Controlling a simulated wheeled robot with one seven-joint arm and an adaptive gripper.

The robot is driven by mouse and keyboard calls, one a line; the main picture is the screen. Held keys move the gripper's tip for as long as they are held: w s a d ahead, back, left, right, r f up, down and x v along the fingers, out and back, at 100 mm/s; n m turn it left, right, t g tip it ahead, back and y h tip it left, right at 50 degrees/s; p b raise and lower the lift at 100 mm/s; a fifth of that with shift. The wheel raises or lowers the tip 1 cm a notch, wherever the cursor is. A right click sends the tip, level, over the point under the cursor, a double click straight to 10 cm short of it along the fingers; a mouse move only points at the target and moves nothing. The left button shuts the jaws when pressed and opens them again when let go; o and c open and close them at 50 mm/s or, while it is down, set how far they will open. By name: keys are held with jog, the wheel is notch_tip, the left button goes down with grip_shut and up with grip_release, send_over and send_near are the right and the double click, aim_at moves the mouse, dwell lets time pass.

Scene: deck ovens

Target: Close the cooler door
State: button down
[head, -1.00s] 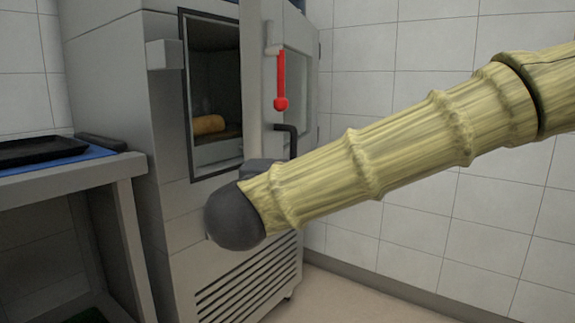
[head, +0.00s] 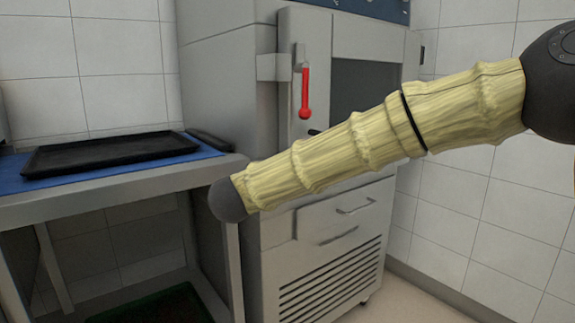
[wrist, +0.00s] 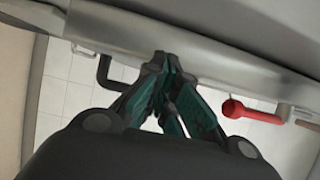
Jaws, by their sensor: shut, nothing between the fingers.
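The cooler door (head: 372,38) is grey with a dark window (head: 368,95). In the head view it lies across the cooler's front and looks shut or nearly so; any small gap is hard to tell. A red-ended lever (head: 305,95) hangs at its left side. My gripper (wrist: 165,65) is shut and empty in the wrist view, its tips close to a grey panel edge (wrist: 220,70); contact cannot be told. The red knob (wrist: 235,109) also shows there, right of the fingers. In the head view my arm crosses before the cooler and my gripper is hidden.
A steel table (head: 115,196) with a blue mat (head: 50,186) and black tray (head: 108,152) stands left of the cooler (head: 222,110). A vented panel (head: 330,285) and drawer (head: 340,222) are below the door. Tiled wall (head: 500,200) is at right.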

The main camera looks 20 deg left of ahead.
jog(key=shift+w+a+r, duration=0.15)
jog(key=shift+w+a, duration=0.3)
jog(key=shift+a, duration=0.1)
jog(key=shift+r, duration=0.1)
